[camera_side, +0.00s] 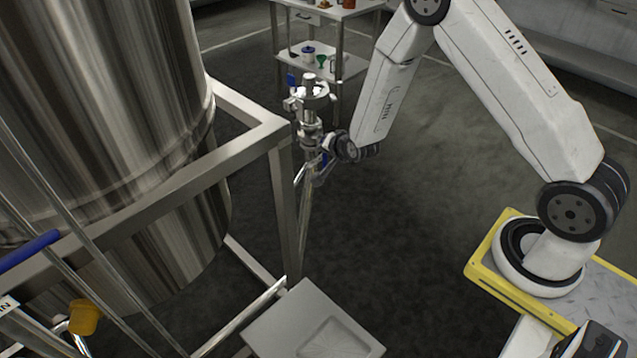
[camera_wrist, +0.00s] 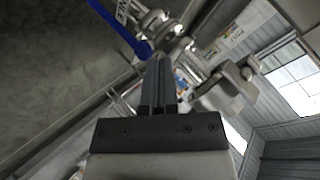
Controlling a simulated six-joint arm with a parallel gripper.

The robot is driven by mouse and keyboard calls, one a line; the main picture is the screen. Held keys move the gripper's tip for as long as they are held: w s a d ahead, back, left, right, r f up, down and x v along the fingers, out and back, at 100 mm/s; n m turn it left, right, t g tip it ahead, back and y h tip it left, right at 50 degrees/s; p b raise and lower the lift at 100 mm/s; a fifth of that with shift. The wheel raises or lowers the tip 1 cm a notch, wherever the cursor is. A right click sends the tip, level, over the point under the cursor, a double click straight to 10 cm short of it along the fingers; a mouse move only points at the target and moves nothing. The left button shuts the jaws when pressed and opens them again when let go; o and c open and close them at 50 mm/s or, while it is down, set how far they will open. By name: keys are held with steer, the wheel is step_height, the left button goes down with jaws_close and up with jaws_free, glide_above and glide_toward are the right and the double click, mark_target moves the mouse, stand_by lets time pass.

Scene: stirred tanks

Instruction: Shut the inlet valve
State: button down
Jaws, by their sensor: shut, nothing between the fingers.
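Steel valve fittings (camera_side: 311,105) stand on a pipe beside the large tank, with a blue handle (camera_side: 291,80) at the upper left. My gripper (camera_side: 322,167) is at the lower part of these fittings, where another bit of blue shows; its fingers are small and partly hidden there. In the wrist view, my gripper (camera_wrist: 160,62) is shut and empty. A blue lever (camera_wrist: 120,28) runs from the upper left to just beyond the fingertips, among shiny fittings; I cannot tell whether they touch. No readable label marks which valve is the inlet.
The steel tank (camera_side: 100,110) and its frame (camera_side: 284,205) stand left of my gripper. Another blue lever (camera_side: 30,250) and a yellow part (camera_side: 84,316) are at the lower left. A cart (camera_side: 325,65) with items stands behind. The floor right of the fittings is clear.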

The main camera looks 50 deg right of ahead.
mark_target(325, 161)
steer(key=s+d+f+m+t+h, duration=0.2)
steer(key=d+f+m+h, duration=0.1)
steer(key=f, duration=0.4)
steer(key=s+d+f+m+t+h, duration=0.2)
steer(key=d+f+m+t+h, duration=0.1)
steer(key=f+m, duration=0.5)
steer(key=shift+s+d+h, duration=0.3)
steer(key=shift+s+d, duration=0.1)
steer(key=shift+d, duration=0.45)
steer(key=shift+f, duration=0.1)
steer(key=w+d, duration=0.1)
steer(key=w, duration=0.8)
steer(key=shift+w, duration=0.2)
